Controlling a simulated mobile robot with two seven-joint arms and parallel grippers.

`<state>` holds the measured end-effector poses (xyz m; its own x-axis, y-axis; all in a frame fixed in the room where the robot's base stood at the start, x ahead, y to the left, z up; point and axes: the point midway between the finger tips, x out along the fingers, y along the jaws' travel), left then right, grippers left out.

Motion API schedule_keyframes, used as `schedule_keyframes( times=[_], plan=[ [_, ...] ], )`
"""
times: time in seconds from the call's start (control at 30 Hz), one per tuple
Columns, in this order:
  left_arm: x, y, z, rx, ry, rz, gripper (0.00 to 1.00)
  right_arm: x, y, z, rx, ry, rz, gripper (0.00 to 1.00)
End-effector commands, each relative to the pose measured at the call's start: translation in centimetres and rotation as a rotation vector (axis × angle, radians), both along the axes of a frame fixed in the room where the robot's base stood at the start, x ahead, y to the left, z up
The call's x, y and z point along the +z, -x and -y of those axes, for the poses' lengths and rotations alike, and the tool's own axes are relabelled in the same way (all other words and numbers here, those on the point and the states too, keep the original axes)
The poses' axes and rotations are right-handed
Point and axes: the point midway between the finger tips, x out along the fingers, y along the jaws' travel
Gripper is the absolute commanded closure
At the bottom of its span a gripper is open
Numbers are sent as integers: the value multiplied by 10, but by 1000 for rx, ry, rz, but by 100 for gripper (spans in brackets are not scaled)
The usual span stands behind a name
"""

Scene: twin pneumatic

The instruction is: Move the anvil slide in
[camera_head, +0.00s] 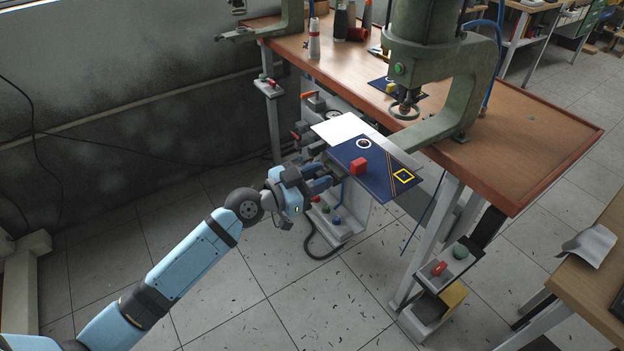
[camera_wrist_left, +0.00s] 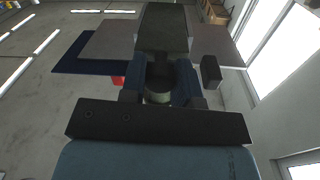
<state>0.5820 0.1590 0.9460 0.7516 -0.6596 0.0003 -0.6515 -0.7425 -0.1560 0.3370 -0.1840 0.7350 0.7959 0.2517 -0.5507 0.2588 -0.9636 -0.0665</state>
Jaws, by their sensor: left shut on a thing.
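The anvil slide (camera_head: 410,163) is a flat plate that sticks out from the front of the green press over the table's edge. A dark blue mat (camera_head: 380,182) with a white ring and a yellow square outline covers much of it. My left gripper (camera_head: 328,180) is at the slide's left edge, its fingers shut on a small part there. In the left wrist view, a rounded grey knob (camera_wrist_left: 158,97) shows between the blue fingers, in line with the slide; the fingers partly hide it. My right gripper is not in view.
The green press (camera_head: 465,105) stands on the wooden table (camera_head: 535,125). Bottles, including a white one (camera_head: 314,40), stand farther back. A stand with red and green buttons (camera_head: 440,268) is at the front leg.

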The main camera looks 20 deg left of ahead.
Motion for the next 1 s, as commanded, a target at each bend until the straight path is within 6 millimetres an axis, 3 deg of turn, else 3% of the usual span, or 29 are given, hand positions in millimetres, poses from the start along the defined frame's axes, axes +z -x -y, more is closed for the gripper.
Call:
schedule_keyframes(
  times=[0.2, 0.47, 0.5, 0.6, 1.0],
  plan=[
    [0, -21, 17, 0, 1, 1, 100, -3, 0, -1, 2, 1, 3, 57],
    [0, -22, 18, 0, 1, 1, 100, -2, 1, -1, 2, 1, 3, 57],
    [0, -22, 18, 0, 1, 1, 69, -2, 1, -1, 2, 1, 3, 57],
    [0, -22, 18, 0, 1, 1, 46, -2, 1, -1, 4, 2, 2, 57],
    [0, -16, 12, 0, -1, 2, 46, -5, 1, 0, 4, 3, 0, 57]
  ],
)
